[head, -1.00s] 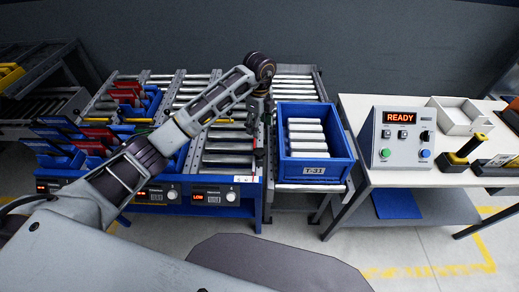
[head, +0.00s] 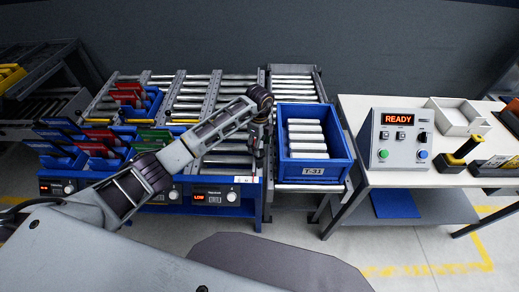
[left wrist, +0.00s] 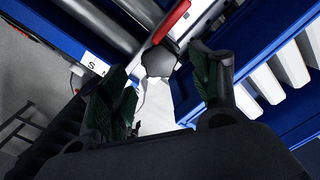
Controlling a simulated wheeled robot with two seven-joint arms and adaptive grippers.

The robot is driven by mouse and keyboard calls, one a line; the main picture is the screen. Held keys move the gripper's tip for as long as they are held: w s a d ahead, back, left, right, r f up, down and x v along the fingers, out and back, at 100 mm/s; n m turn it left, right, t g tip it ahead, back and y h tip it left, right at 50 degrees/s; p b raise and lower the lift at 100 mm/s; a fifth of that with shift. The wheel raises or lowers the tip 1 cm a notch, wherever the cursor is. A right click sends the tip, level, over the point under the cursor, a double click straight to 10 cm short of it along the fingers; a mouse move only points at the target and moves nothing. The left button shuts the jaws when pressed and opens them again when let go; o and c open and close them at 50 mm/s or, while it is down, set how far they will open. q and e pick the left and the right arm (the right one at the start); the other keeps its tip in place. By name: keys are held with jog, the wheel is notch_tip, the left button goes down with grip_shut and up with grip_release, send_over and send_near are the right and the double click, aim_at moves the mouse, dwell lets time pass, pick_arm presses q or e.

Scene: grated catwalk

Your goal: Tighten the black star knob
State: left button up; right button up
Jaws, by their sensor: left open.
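A dark, faceted knob (left wrist: 159,61) shows in the left wrist view, beside a red lever (left wrist: 172,20). It looks like the black star knob, at the side of the roller conveyor. My left gripper (left wrist: 162,82) is open, its two dark green-padded fingers on either side of the knob in the picture. The knob appears beyond the fingertips; I cannot tell the exact gap or any contact. In the head view my left gripper (head: 258,151) points down between the conveyor and the blue tote, and the knob cannot be made out there. My right gripper is not in view.
The blue tote (head: 321,173) with pale cylinders stands close to the right of my left gripper. The roller conveyor (head: 225,150) and blue racks with red and green parts lie left. A white table (head: 390,178) holds a control box (head: 397,140) reading READY.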

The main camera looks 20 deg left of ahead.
pick_arm(q)
jog(key=shift+f, duration=2)
jog(key=c, duration=1.1)
jog(key=shift+o, duration=0.2)
jog(key=shift+m, duration=0.4)
jog(key=shift+m+b, duration=0.55)
jog(key=shift+m, duration=0.55)
jog(key=shift+m+b, duration=0.75)
jog(key=shift+m, duration=0.85)
